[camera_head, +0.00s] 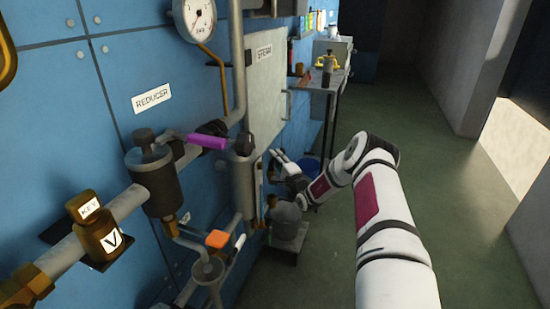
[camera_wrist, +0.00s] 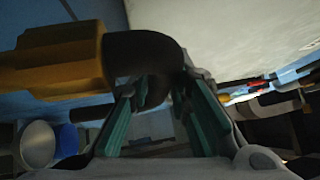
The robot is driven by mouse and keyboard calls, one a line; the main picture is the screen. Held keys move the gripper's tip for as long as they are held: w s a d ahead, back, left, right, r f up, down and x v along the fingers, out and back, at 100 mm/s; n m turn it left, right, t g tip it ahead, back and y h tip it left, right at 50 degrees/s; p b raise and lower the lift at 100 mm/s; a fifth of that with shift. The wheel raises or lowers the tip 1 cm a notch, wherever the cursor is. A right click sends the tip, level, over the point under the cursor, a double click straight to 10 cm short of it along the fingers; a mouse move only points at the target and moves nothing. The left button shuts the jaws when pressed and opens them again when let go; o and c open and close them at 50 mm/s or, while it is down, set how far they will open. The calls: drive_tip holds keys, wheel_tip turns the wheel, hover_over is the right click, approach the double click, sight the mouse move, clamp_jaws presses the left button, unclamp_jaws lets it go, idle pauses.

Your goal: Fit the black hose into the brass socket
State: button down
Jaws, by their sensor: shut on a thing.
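In the wrist view a thick black hose (camera_wrist: 145,48) bends in an arc between the teal-padded fingers of my gripper (camera_wrist: 165,92). My gripper is shut on it. The hose's left end meets the open face of a brass socket (camera_wrist: 55,62), which lies sideways at the upper left. I cannot tell whether the hose end is inside the socket or only against it. The hose's other end is hidden behind the fingers. In the head view my gripper (camera_head: 277,160) is beside the blue wall panel, below the grey cabinet, and the hose is too small to make out.
A grey STEAM cabinet (camera_head: 265,85) and pipework with a dark reducer (camera_head: 153,175) stand along the wall. A blue bucket (camera_head: 308,168) is behind my gripper. A grey pot-like body (camera_head: 287,222) sits below it. A cluttered side table (camera_head: 325,78) is further back. The green floor at right is clear.

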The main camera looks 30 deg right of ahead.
drive_tip(key=shift+a, duration=0.1)
drive_tip(key=shift+s+f+b, duration=0.1)
drive_tip(key=shift+f+b, duration=1.85)
drive_tip(key=shift+f, duration=0.9)
drive_tip(key=shift+f+b, duration=1.3)
drive_tip(key=shift+f, duration=0.65)
drive_tip(key=c, duration=1.4)
unclamp_jaws()
drive_tip(key=s+f, duration=0.2)
drive_tip(key=s, duration=0.9)
drive_tip(key=shift+s+a+f, duration=0.15)
drive_tip(key=shift+s+a, duration=0.15)
drive_tip(key=shift+s, duration=0.1)
